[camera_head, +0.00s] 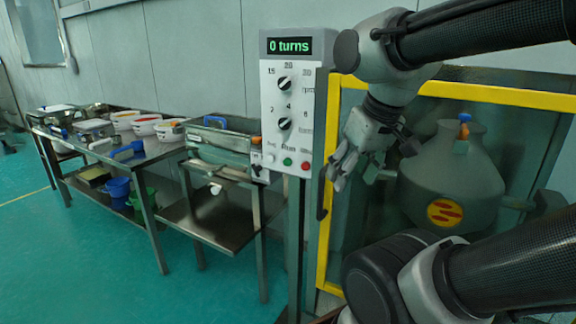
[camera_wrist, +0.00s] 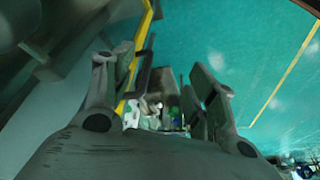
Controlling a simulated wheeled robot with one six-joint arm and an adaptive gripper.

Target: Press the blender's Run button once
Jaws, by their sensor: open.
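The blender's white control panel (camera_head: 290,100) stands upright on a post, its display reading "0 turns". Two black dials sit on it, with a row of small buttons below. The green button (camera_head: 287,162) is under the label that reads "Run"; a red button (camera_head: 305,165) is to its right and a pale one (camera_head: 270,158) to its left. My gripper (camera_head: 345,168) is open and empty, just right of the panel and apart from the buttons. The wrist view shows its spread fingers (camera_wrist: 160,75); a small pale and green patch between them is too blurred to identify.
The grey blender vessel (camera_head: 445,185) sits behind a yellow-framed guard (camera_head: 328,190), close to my gripper. A steel table (camera_head: 150,160) with tubs and trays runs along the wall at left. The green floor (camera_head: 90,260) in front is clear.

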